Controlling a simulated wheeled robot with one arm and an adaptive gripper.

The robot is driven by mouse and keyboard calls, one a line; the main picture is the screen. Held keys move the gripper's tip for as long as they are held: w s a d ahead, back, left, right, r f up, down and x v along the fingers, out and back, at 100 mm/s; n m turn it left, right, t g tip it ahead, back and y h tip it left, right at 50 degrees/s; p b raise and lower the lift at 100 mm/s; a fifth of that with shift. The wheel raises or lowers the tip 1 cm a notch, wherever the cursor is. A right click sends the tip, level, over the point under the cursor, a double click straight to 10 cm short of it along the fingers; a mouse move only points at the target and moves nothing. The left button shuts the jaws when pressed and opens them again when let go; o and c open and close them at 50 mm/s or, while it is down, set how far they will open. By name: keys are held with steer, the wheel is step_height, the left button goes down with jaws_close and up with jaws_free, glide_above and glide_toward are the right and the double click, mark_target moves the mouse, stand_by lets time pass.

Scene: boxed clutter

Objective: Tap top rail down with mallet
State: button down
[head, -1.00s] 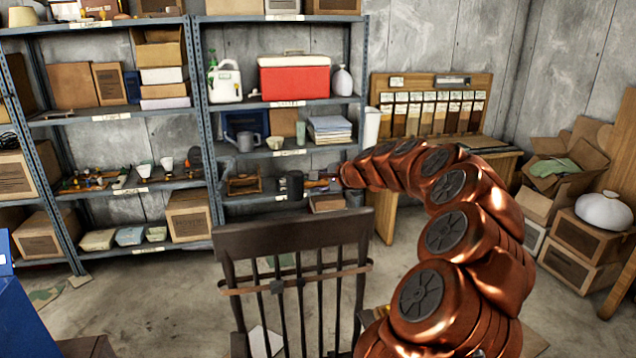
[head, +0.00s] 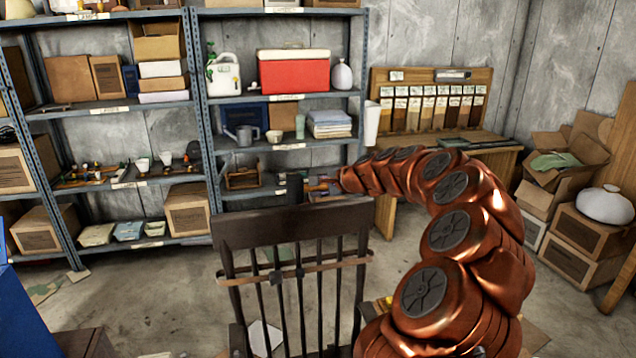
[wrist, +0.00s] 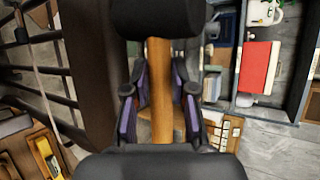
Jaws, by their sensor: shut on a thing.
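The dark wooden chair's top rail (head: 290,227) runs across the upper ends of its spindles in the head view. In the wrist view the rail (wrist: 85,70) is the broad dark band on the left. The mallet (head: 294,189) has a black head and a wooden handle. Its head sits just above the middle of the rail; I cannot tell if they touch. My gripper (head: 328,186) is shut on the handle to the right of the head. In the wrist view my purple-padded fingers (wrist: 160,105) flank the mallet's handle (wrist: 160,65).
A strap with a dark buckle (head: 300,274) crosses the spindles below the rail. Metal shelves (head: 202,120) with boxes and tools stand behind. A wooden bench (head: 490,150) stands at the back right, with cartons (head: 580,235) beside it. Some floor is clear.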

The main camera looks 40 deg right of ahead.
step_height(320, 180, down, 2)
steer(key=shift+f, duration=0.1)
step_height(320, 180, up, 6)
steer(key=p, duration=0.3)
steer(key=shift+d, duration=0.1)
steer(key=shift+d, duration=0.1)
steer(key=shift+s+d+r+b, duration=0.1)
steer(key=shift+r+b, duration=0.55)
steer(key=shift+r, duration=0.05)
steer(key=shift+a+r+b, duration=0.15)
steer(key=shift+r+b, duration=0.1)
steer(key=shift+r, duration=0.25)
steer(key=shift+a+r+b, duration=0.15)
steer(key=shift+r+b, duration=0.1)
steer(key=shift+r, duration=0.25)
steer(key=shift+f+b, duration=0.55)
steer(key=shift+f, duration=0.8)
